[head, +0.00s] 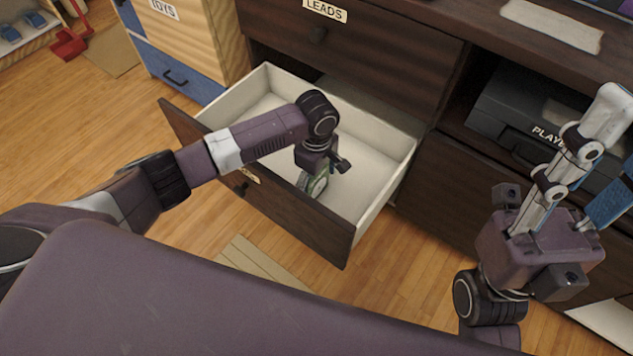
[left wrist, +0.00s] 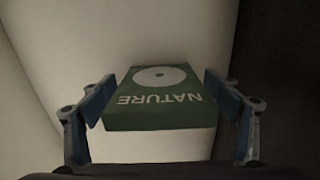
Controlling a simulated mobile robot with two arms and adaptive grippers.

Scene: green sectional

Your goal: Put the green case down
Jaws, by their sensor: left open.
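The green case (left wrist: 158,118) has a pale disc and the word NATURE on its face. It sits between the two blue fingers of my open left gripper (left wrist: 158,98) in the left wrist view. In the head view the left gripper (head: 318,184) points down into the open drawer (head: 383,150), near its front panel. Part of the green case (head: 318,185) shows there beneath the wrist. The gripper hides the rest, and I cannot tell whether the fingers touch it. My right gripper (head: 598,160) is at the right, outside the drawer; its opening is unclear.
The drawer has pale walls and a dark front panel (head: 300,212), and looks otherwise empty. A closed drawer labelled LEADS (head: 360,50) is above it. A black player (head: 520,110) sits on the shelf at right. A red object (head: 72,43) is on the floor at back left.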

